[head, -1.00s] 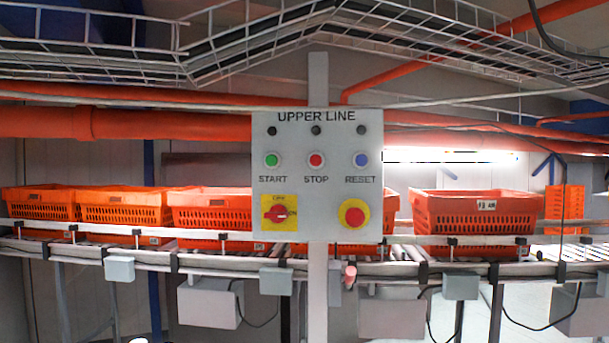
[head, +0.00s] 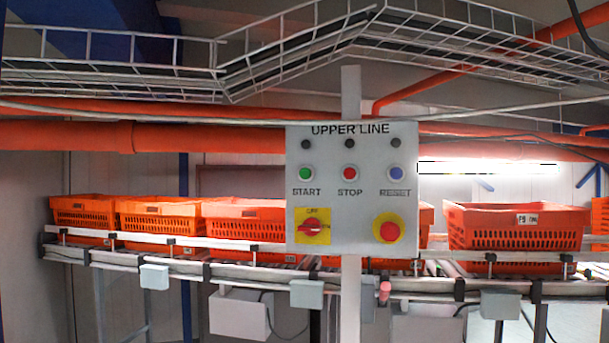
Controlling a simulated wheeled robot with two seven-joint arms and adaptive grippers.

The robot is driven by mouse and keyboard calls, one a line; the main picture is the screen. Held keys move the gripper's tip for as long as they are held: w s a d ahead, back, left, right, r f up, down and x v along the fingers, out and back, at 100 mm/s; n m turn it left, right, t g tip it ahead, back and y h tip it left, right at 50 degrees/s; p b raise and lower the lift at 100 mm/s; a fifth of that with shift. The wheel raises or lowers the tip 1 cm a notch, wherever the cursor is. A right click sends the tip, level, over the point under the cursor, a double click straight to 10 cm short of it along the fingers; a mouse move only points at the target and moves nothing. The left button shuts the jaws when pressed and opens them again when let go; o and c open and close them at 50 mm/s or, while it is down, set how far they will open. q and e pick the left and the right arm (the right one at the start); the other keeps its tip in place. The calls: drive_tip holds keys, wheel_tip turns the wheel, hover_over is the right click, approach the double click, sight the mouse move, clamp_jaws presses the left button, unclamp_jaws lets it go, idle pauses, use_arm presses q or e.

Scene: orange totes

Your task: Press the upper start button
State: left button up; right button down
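The control panel (head: 352,221) labelled UPPER LINE is a pale grey box on a post, right of the middle in the head view. The green START button (head: 306,173) is at its left. The red STOP button (head: 349,173) and the blue RESET button (head: 395,173) sit in the same row. Below are a red rotary switch on a yellow plate (head: 312,227) and a red emergency button on a yellow disc (head: 389,229). Neither of my grippers is in view, and nothing covers the buttons.
Behind the panel runs a roller conveyor (head: 225,272) carrying several orange totes, one standing at the right (head: 515,235). Grey boxes (head: 239,317) hang below it. The post (head: 350,310) continues down out of view. A wire cable tray (head: 120,80) and orange pipes (head: 70,136) cross overhead.

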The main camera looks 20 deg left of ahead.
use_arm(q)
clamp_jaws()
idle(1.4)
